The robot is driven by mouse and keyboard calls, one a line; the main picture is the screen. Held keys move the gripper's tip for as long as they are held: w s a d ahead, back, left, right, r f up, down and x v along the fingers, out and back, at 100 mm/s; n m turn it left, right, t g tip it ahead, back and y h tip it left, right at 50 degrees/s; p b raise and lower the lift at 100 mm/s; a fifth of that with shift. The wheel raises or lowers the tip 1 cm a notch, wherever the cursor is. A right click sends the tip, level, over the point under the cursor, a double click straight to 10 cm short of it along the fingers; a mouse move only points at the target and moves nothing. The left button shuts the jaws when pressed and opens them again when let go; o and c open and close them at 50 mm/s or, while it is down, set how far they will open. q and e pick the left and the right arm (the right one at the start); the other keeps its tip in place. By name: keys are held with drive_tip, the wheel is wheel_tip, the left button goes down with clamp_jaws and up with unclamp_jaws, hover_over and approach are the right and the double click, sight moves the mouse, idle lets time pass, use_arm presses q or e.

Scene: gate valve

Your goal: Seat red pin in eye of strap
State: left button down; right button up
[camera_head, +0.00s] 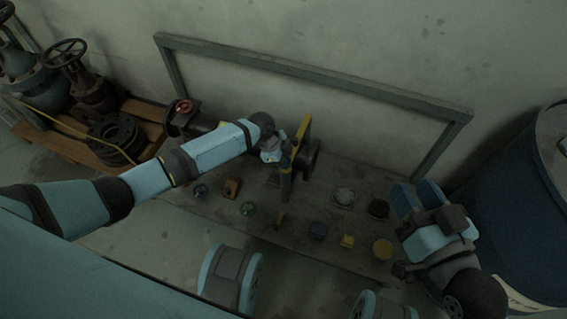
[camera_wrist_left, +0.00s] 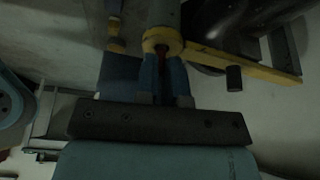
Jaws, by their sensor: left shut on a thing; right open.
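A yellow strap (camera_head: 303,130) stands beside the dark valve pipe at the back of the bench. Its round yellow eye (camera_wrist_left: 162,40) shows in the left wrist view, at the end of a flat yellow bar. My left gripper (camera_head: 281,154) is at the strap. In the left wrist view its two blue fingers (camera_wrist_left: 165,78) are closed in just below the eye. A small dark red bit of the pin (camera_wrist_left: 161,50) shows between the fingertips, at the eye. I cannot tell how deep it sits. My right gripper (camera_head: 418,192) is open and empty at the right.
A grey frame (camera_head: 310,72) stands behind. A blue drum (camera_head: 520,215) is at the right, old valves (camera_head: 93,92) at the left.

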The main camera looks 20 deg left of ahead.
use_arm(q)
drive_tip(key=shift+f, duration=0.15)
drive_tip(key=shift+f, duration=0.1)
drive_tip(key=c, duration=1.2)
unclamp_jaws()
use_arm(e)
drive_tip(key=shift+w+r, duration=0.1)
use_arm(q)
drive_tip(key=shift+r, duration=0.2)
drive_tip(key=p+v, duration=0.5)
drive_tip(key=v, duration=0.7)
use_arm(e)
drive_tip(key=r, duration=0.1)
drive_tip(key=r+t, duration=0.1)
drive_tip(key=r, duration=0.1)
drive_tip(key=r+m+t, duration=0.1)
drive_tip(key=r, duration=0.1)
drive_tip(key=shift+s+r, duration=0.25)
drive_tip(key=shift+s, duration=0.1)
use_arm(q)
drive_tip(key=shift+f, duration=0.1)
